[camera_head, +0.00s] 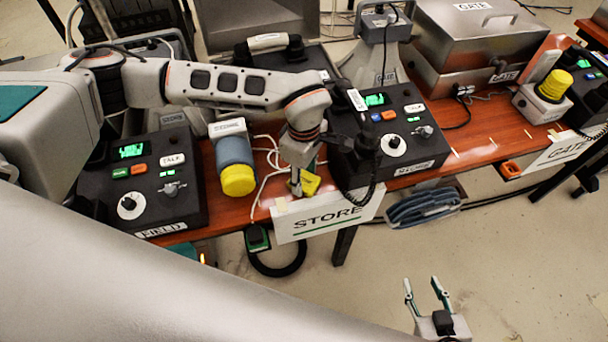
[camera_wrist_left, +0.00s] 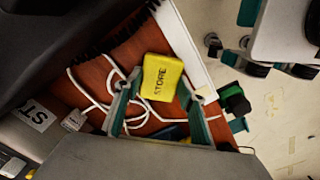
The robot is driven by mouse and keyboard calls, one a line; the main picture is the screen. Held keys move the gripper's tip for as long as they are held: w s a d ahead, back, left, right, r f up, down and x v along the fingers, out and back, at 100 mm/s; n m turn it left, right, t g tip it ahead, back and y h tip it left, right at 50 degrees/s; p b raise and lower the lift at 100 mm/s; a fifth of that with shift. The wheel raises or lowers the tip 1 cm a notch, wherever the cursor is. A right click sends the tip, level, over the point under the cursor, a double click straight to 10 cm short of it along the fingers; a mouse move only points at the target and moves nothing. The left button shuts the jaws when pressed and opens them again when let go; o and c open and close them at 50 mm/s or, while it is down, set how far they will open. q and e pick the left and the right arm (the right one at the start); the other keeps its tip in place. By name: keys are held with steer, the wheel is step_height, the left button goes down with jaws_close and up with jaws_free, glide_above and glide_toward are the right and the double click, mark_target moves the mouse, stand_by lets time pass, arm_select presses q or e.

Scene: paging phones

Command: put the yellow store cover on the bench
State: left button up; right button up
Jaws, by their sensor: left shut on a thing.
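The yellow store cover (camera_head: 311,186) is at the bench's front edge, just behind the STORE sign, in the head view. In the left wrist view the cover (camera_wrist_left: 163,78) shows its STORE lettering and sits between the fingertips. My left gripper (camera_head: 300,184) points down and is shut on it; the gripper (camera_wrist_left: 155,90) also shows in the wrist view. I cannot tell whether the cover touches the wood. The bench (camera_head: 466,140) has a red-brown wooden top. My right gripper (camera_head: 427,291) is open and empty, over the floor in front of the bench.
The STORE phone (camera_head: 430,150) stands right of the left gripper, its coiled cord close by. A blue-grey cylinder with a yellow cap (camera_head: 237,165) and the FIELD phone (camera_head: 150,190) stand left. White cord (camera_wrist_left: 95,100) lies on the wood around the cover. The STORE sign (camera_head: 325,219) hangs in front.

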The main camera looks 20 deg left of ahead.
mark_target(304, 180)
arm_select(q)
steer(key=o, duration=1.1)
steer(key=shift+f, duration=0.1)
steer(key=shift+r, duration=0.5)
step_height(304, 180, up, 11)
steer(key=p, duration=0.1)
steer(key=shift+r, duration=0.2)
arm_select(e)
steer(key=shift+s+a+r, duration=0.2)
steer(key=shift+s, duration=0.1)
steer(key=shift+w+r, duration=0.15)
